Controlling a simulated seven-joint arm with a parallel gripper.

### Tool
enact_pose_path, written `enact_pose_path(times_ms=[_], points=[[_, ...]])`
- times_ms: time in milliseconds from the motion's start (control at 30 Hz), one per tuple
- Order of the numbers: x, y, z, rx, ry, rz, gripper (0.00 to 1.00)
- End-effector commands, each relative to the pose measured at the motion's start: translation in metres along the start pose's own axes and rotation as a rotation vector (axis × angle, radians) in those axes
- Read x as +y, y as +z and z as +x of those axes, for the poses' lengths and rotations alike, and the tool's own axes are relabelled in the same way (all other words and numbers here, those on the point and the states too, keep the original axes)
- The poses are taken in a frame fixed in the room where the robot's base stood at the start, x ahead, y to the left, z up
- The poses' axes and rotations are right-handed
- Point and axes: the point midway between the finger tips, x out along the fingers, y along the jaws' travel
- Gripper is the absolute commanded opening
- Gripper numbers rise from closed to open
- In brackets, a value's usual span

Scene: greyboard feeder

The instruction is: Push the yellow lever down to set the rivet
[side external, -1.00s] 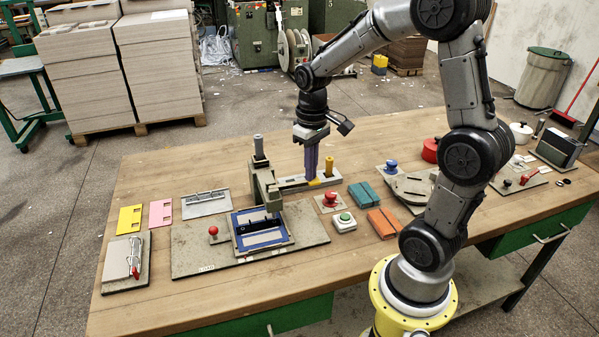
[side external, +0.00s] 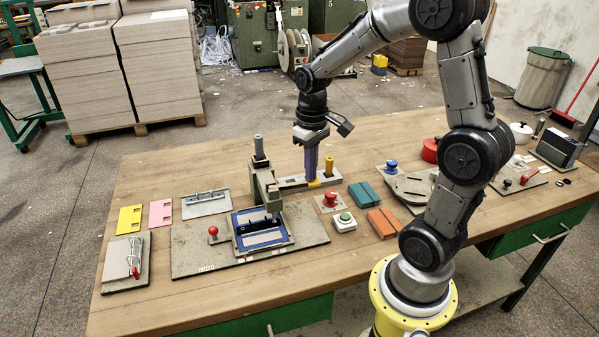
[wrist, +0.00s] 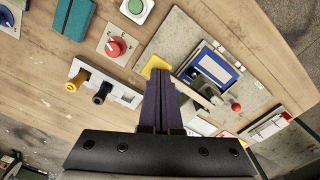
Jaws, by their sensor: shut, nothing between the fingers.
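The yellow lever end (side external: 314,184) shows at the tips of my gripper (side external: 312,177), beside the grey riveting press (side external: 265,185). My gripper's purple fingers are shut, empty and point down. They are over or against the lever end; the side view does not show clearly whether they touch. In the wrist view the yellow lever end (wrist: 155,65) shows just beyond and left of the fingertips (wrist: 160,74), partly hidden by them. The rivet itself cannot be made out.
A yellow knob (side external: 329,166) stands upright close to the right of my fingers. A red knob (side external: 330,199), a green button (side external: 344,221) and teal and orange blocks (side external: 381,223) lie nearby. A blue-framed plate (side external: 262,232) is in front of the press.

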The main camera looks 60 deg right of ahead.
Motion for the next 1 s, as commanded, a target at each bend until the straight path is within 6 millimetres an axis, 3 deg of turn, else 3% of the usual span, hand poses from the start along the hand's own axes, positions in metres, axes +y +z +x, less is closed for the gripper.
enact_pose_path(times_ms=[800, 1000], points=[[0.000, -0.001, -0.075, 0.003, 0.000, 0.000, 0.00], [0.000, 0.000, -0.086, 0.001, 0.000, 0.000, 0.00]])
